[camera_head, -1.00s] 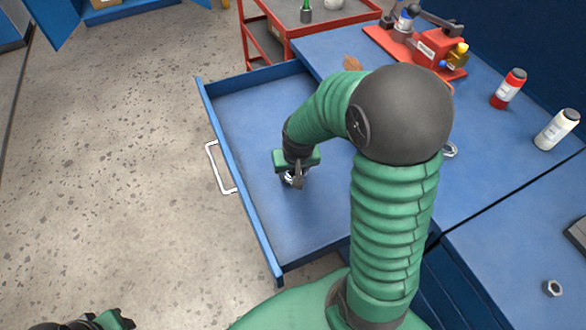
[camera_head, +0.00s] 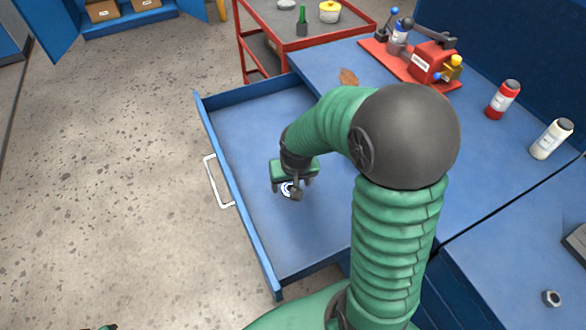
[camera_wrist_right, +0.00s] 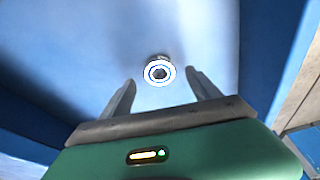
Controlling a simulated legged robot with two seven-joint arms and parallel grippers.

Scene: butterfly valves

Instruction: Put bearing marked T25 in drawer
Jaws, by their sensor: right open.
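A ring-shaped bearing (camera_head: 288,189) with a white and blue face lies on the floor of the open blue drawer (camera_head: 260,215). It also shows in the right wrist view (camera_wrist_right: 159,71), just beyond the fingertips; its marking is not legible. My right gripper (camera_head: 286,192) is inside the drawer, pointing down at the bearing. In the right wrist view its fingers (camera_wrist_right: 160,78) are spread, with the bearing apart from both. My left gripper (camera_head: 101,327) shows only as a sliver at the bottom left edge.
Another small metal ring (camera_head: 552,298) lies on the right worktop. A red bottle (camera_head: 503,99), a white bottle (camera_head: 551,138) and a red device (camera_head: 430,62) stand on the blue bench. A red cart (camera_head: 300,30) stands behind. The drawer handle (camera_head: 218,182) faces the open floor.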

